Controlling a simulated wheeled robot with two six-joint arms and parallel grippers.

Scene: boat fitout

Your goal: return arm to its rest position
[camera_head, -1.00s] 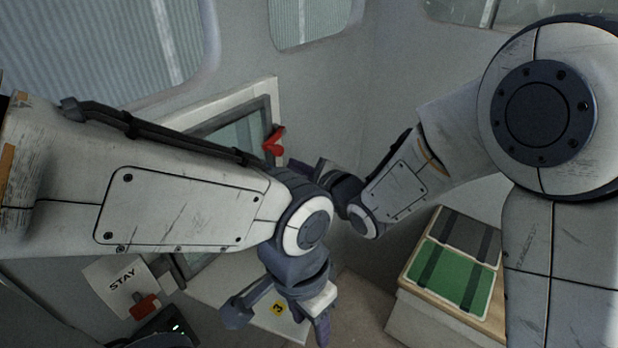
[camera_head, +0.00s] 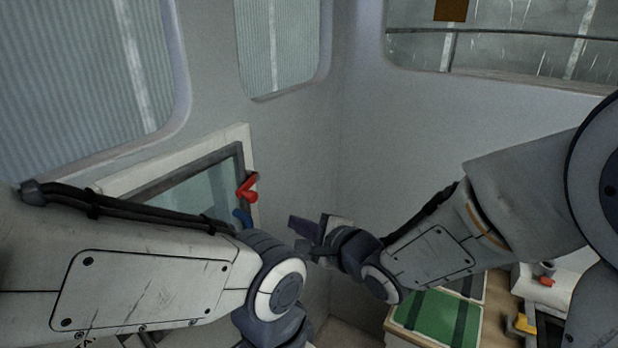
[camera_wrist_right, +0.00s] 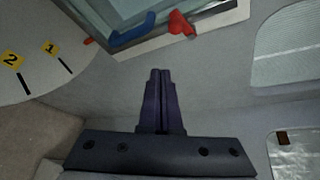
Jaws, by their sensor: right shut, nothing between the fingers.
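My right arm comes in from the right in the head view. Its gripper (camera_head: 303,228) is in front of the wall, to the right of a framed window. In the right wrist view the gripper (camera_wrist_right: 160,74) has its two dark fingers together, with nothing held between them. My left arm (camera_head: 150,290) crosses the lower left of the head view. Its wrist runs off the bottom edge, so the left fingers are hidden.
The framed window (camera_head: 120,182) has a red handle (camera_head: 248,188) and a blue handle (camera_head: 241,217), left of the right gripper. A green mat (camera_head: 425,316) lies on a box below my right forearm. Free air surrounds the right fingers.

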